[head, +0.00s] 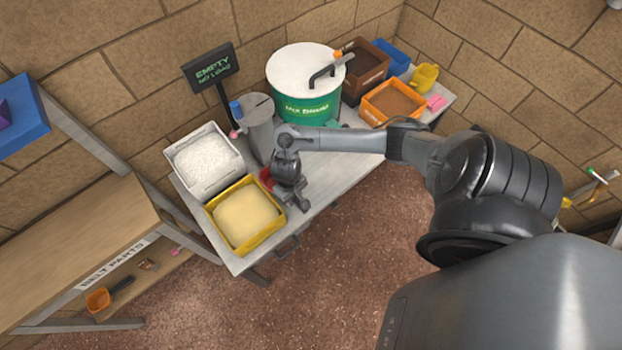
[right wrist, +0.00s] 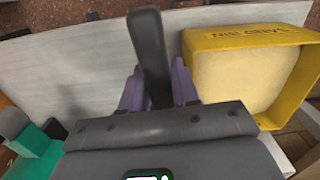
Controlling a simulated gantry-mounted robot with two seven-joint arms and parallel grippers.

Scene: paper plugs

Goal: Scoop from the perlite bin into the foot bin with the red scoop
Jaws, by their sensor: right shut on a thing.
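The perlite bin appears to be the white bin (head: 216,188) of white granules at the table's left end. I cannot tell which container is the foot bin. A yellow bin (head: 262,238) with pale, sand-like fill stands in front of the white one; it also shows in the right wrist view (right wrist: 190,60), its lettering upside down. My right gripper (head: 290,188) is just right of the yellow bin, shut on a dark handle (right wrist: 150,45). A red part (head: 266,178), likely the red scoop, shows beside the gripper, mostly hidden. My left gripper is out of view.
A grey cylinder (head: 260,130) stands behind my right gripper, with a green drum (head: 308,108) further back. Brown, orange and blue bins and a yellow jug (head: 425,77) fill the table's right end. The table's front edge is close to the gripper.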

